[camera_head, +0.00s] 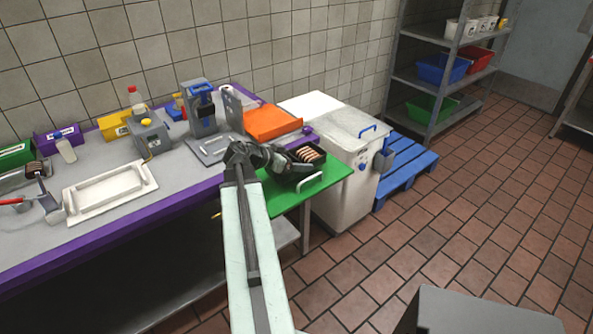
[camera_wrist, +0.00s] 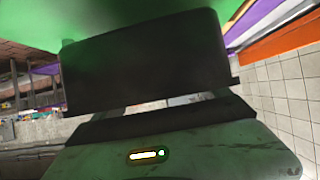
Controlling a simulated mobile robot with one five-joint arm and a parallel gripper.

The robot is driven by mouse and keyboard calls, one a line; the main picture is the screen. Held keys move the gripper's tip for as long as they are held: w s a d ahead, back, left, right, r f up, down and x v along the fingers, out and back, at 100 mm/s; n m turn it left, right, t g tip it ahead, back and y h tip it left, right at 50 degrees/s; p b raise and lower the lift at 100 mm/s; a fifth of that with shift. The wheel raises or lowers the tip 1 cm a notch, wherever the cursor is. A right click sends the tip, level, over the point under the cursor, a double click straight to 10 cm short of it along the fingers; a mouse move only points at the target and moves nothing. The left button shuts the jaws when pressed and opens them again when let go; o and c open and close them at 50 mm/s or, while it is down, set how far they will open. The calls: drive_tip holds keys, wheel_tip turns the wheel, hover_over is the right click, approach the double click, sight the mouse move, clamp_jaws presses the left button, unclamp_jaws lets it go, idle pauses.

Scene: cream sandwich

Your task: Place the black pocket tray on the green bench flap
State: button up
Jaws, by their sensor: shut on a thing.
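The black pocket tray (camera_head: 316,166), with several tan round pieces in it, is at the green bench flap (camera_head: 333,178) in the head view. My gripper (camera_head: 283,166) is shut on the tray's left side. The tray appears low over or resting on the flap; I cannot tell if it touches. My gripper hides its left part. In the wrist view, dark blocks fill the middle and green surface spans the top; I cannot tell which block is tray and which is gripper.
A white bin (camera_head: 345,185) with a blue handle stands right beside the flap. An orange tray (camera_head: 272,122) lies on the purple-edged bench (camera_head: 130,217) behind. A blue pallet (camera_head: 405,165) and a shelf rack (camera_head: 432,80) stand farther right.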

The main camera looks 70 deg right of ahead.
wheel_tip(320, 180, down, 4)
drive_tip(key=shift+r+b, duration=0.25)
drive_tip(key=shift+b, duration=0.95)
drive_tip(key=shift+r, duration=0.25)
drive_tip(key=shift+f, duration=0.2)
drive_tip(key=o, duration=1.1)
drive_tip(key=shift+r, duration=0.1)
drive_tip(key=shift+o, duration=0.2)
drive_tip(key=shift+r, duration=0.1)
